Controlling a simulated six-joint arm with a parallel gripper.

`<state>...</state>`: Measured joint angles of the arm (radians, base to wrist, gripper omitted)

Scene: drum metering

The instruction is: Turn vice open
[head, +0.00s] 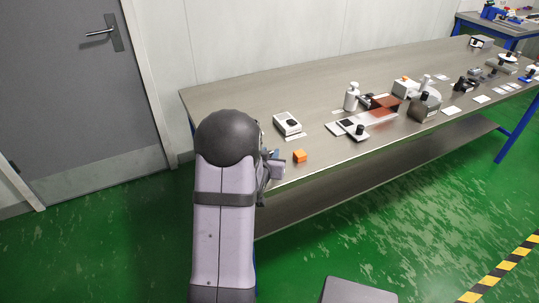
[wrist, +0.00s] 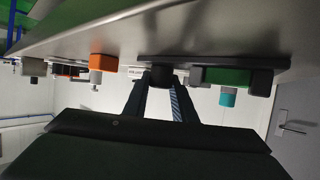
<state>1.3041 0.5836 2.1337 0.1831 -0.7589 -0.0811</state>
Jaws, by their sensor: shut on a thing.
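The wrist view is upside down, with the bench top along its upper edge. In it, my gripper (wrist: 160,90) has its two dark fingers closed around a dark knob-like part (wrist: 162,77). This part sits by a dark flat base (wrist: 212,60) on the bench, seemingly the vice. Beside it are a green bar (wrist: 225,76), a black block (wrist: 261,83) and a small teal block (wrist: 228,97). I cannot tell how far the vice jaws are apart. In the head view my arm hides the gripper and most of the vice; a small grey part shows at the bench's front edge.
An orange block (head: 300,156) sits close to the right of my arm on the bench (head: 240,96). Farther right are a white box with a dark knob (head: 287,123), a white pump bottle (head: 351,97) and several devices. The bench's back left is clear.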

